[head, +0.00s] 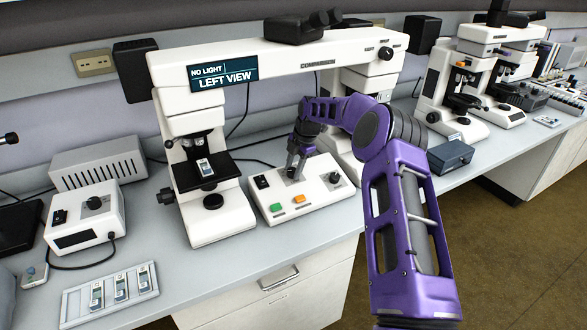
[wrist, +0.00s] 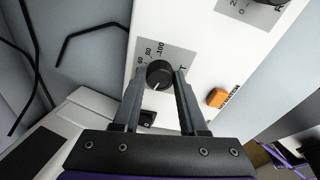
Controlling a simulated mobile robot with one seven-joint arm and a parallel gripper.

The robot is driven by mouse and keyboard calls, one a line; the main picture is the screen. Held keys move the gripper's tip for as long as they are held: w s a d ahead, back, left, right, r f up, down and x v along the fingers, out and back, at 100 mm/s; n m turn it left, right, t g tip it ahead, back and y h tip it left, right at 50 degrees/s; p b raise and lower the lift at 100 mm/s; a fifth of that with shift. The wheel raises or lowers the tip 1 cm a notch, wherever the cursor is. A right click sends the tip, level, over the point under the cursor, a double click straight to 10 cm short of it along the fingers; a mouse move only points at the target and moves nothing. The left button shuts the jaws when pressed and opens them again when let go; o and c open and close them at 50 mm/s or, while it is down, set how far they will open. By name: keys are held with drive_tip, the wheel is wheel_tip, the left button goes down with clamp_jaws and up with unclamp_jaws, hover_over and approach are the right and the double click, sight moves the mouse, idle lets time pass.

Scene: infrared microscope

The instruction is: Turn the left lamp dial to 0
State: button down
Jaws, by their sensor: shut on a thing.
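The left lamp dial (wrist: 159,74) is a round black knob with a white pointer line, on a white control box (head: 312,206). Its scale shows 60, 80 and 100 in the wrist view. The white line points down and slightly left in that view; the low end of the scale is hidden. My gripper (wrist: 160,77) is shut on this dial, one finger on each side. In the head view my gripper (head: 294,173) reaches down onto the box and mostly hides the dial. The display (head: 223,78) reads "NO LIGHT" and "LEFT VIEW".
A second dial (head: 335,178) is on the right of the box. A green button (head: 276,208), an orange button (head: 299,199) and a black switch (head: 262,182) are close by. The microscope stage (head: 215,178) stands left of the box. A slide tray (head: 76,308) lies front left.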

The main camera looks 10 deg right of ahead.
sight(306, 186)
drive_tip(key=shift+c, duration=2.2)
unclamp_jaws()
drive_tip(key=shift+r, duration=0.1)
drive_tip(key=p+v, duration=0.1)
drive_tip(key=v, duration=1.6)
drive_tip(key=shift+p, duration=0.3)
drive_tip(key=shift+s+d, duration=0.1)
drive_tip(key=shift+d, duration=0.05)
